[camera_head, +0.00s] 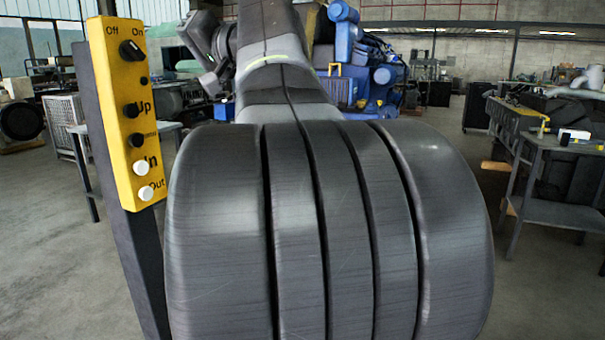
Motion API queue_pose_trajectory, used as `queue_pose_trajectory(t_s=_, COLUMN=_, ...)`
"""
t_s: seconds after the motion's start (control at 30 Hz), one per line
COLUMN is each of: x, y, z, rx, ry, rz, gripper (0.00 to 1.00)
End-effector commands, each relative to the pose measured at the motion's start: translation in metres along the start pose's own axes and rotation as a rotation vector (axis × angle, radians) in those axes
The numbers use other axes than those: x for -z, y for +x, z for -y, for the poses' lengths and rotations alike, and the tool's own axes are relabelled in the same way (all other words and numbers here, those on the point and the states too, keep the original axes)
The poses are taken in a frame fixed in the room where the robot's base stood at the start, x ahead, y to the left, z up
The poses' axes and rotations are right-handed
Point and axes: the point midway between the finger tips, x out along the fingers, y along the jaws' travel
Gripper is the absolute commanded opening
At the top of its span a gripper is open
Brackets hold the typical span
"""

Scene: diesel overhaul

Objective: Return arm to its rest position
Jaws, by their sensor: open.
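My own arm fills the middle of the head view. Its large dark grey grooved part is close to the camera, and a grey link (268,75) rises from it and leaves at the top edge. Grey jointed parts show just left of this link, near the top; I cannot tell whether they belong to my arm. I cannot make out any gripper fingers, or anything held.
A yellow control box (128,110) with a knob and buttons stands on a dark post close at left. A blue engine (350,60) is behind my arm. A grey workbench (560,145) stands at right. Bare floor shows on both sides.

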Motion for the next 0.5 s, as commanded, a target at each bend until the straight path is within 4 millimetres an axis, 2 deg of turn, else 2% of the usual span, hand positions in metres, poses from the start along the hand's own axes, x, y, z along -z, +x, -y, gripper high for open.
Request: queue_pose_trajectory(t_s=0.5, x=0.000, y=0.086, z=0.002, rx=0.004, ry=0.001, rz=0.002, gripper=0.64)
